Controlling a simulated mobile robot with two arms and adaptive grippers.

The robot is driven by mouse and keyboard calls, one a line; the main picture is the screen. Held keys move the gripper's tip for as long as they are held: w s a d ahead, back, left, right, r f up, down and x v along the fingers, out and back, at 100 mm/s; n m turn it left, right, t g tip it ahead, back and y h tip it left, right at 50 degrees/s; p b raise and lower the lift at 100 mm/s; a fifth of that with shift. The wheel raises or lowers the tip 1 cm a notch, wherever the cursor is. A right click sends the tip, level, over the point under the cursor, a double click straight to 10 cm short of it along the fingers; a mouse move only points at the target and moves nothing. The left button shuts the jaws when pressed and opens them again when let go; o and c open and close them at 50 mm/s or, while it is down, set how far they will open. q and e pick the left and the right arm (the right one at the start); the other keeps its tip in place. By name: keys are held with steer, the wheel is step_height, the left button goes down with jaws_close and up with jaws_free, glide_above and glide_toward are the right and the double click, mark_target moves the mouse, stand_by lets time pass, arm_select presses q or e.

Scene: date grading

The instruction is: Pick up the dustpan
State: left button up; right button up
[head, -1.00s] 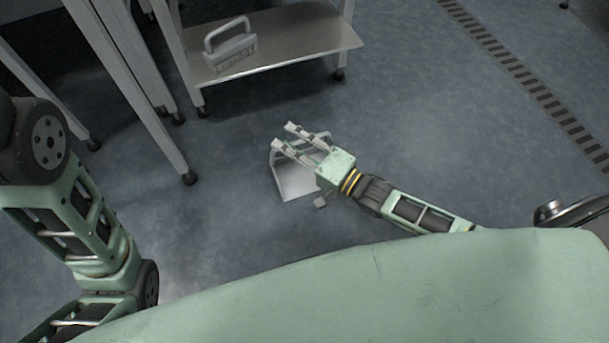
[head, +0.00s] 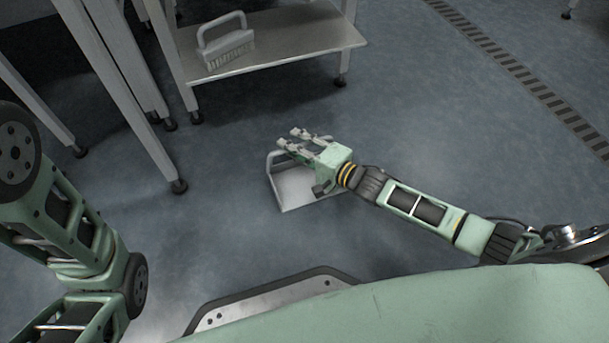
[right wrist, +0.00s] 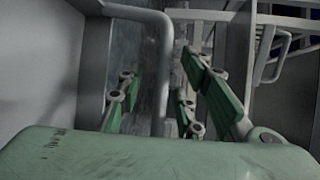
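The white dustpan (head: 294,192) lies on the floor below the shelf unit, its grey loop handle toward the shelf. My right gripper (head: 288,138) is above the dustpan, with its fingers over the handle side and a gap between them. In the right wrist view, a grey bar of the dustpan's handle (right wrist: 162,78) runs between the spread fingers, with no clear contact on either side. The pan's wall fills the left of that view. The gripper hides part of the dustpan in the head view. My left arm shows at the left, but its gripper is out of view.
A grey hand brush (head: 228,48) stands on the low metal shelf (head: 300,42) behind the dustpan. Table legs (head: 150,120) stand to the left. The floor (head: 430,120) right of the dustpan is clear up to a dark drain strip (head: 520,75).

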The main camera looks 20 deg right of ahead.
steer(key=shift+a, duration=0.1)
jaws_close()
stand_by(0.7)
